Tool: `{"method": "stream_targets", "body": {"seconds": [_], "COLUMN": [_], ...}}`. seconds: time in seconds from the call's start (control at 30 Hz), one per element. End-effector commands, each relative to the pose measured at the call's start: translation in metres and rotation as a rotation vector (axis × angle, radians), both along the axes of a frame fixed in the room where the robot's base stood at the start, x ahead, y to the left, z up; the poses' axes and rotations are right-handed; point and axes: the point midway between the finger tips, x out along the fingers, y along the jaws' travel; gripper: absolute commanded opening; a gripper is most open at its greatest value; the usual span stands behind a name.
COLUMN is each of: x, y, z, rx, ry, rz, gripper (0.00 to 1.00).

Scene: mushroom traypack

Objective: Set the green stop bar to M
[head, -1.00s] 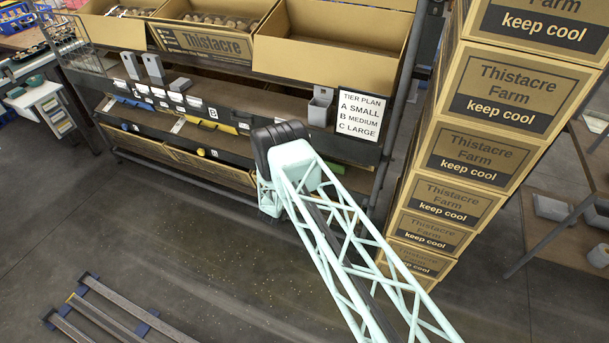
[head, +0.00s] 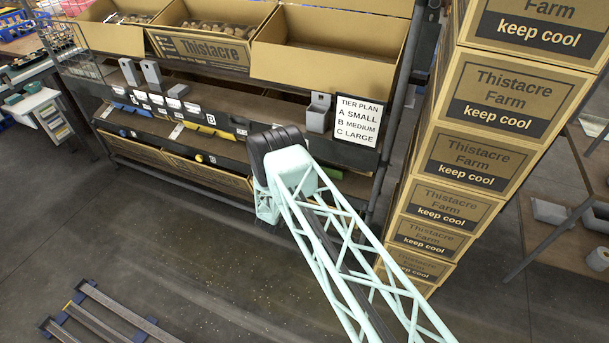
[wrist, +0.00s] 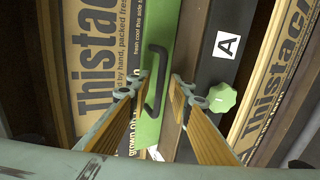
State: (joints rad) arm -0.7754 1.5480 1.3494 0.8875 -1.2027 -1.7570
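The green stop bar (wrist: 168,50) runs lengthwise in the wrist view, with a black handle (wrist: 157,82) on its face. My gripper (wrist: 160,82) is open, with one finger on each side of the handle. A gap shows between the fingers, and I cannot tell whether either touches the handle. A white label marked A (wrist: 226,45) sits on the dark rail to the right of the bar, above a pale green knob (wrist: 222,98). No M mark is readable. In the head view my arm hides the gripper and most of the bar.
Thistacre cartons (wrist: 95,60) flank the bar. In the head view, the shelf rack carries open cartons (head: 330,62) and a tier plan sign (head: 358,121). A tall carton stack (head: 452,202) stands right of my arm.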

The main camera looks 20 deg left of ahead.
Motion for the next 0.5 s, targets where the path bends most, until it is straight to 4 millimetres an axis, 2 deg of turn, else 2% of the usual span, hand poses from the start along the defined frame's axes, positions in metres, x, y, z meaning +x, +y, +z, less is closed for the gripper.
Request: {"method": "stream_targets", "body": {"seconds": [0.27, 0.5], "x": [-0.029, -0.064], "y": [0.003, 0.005], "z": [0.006, 0.014], "rx": [-0.002, -0.002], "ry": [0.000, 0.000], "rz": [0.002, 0.002], "gripper": [0.19, 0.19]}}
